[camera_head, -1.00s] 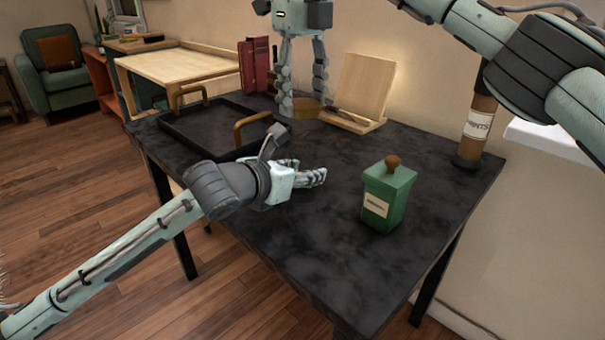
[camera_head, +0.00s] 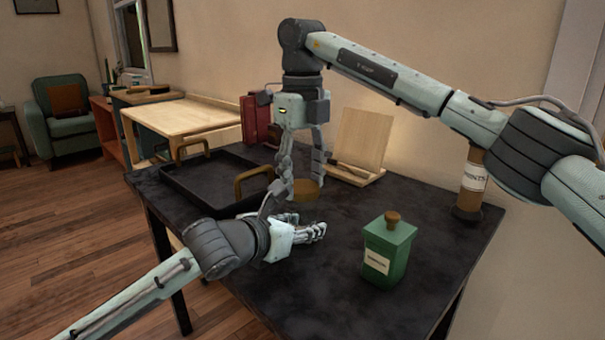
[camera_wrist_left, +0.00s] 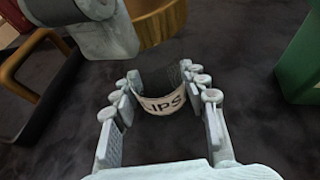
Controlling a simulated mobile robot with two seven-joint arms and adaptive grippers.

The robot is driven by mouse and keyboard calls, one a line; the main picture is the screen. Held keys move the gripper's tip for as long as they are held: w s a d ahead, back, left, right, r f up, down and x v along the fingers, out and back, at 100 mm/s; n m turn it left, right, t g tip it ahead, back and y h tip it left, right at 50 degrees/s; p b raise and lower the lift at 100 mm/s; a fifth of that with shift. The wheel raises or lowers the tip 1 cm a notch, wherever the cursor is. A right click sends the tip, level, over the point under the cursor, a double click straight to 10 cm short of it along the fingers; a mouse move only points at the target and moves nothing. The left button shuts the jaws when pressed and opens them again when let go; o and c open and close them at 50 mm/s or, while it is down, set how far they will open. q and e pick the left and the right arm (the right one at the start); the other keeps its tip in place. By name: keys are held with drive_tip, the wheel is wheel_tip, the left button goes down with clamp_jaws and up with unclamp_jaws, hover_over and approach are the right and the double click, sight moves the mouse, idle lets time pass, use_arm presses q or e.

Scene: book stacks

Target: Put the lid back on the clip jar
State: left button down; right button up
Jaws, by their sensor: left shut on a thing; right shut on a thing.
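The clip jar (camera_wrist_left: 162,104) shows in the left wrist view as a dark, see-through round body with a pale label ending in "IPS". My left gripper (camera_head: 312,232) is shut on it low over the table; its fingers hide most of the jar in the head view. The fingers stand on both sides of the jar in the left wrist view (camera_wrist_left: 162,82). My right gripper (camera_head: 302,172) points down and is shut on the round, wooden-brown lid (camera_head: 306,190). The lid also shows in the left wrist view (camera_wrist_left: 158,24), beyond the jar and apart from it.
A green lidded canister (camera_head: 387,252) stands right of my left gripper. A black tray (camera_head: 205,182) with wooden handles lies left on the dark table (camera_head: 330,290). A wooden stand (camera_head: 362,145), red books (camera_head: 258,118) and a labelled brown cylinder (camera_head: 470,185) stand behind.

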sight(302, 223)
drive_tip(key=shift+f, duration=0.85)
drive_tip(key=shift+f, duration=0.6)
idle(0.3)
drive_tip(key=m, duration=1.4)
drive_tip(key=shift+m, duration=0.3)
drive_tip(key=m, duration=1.6)
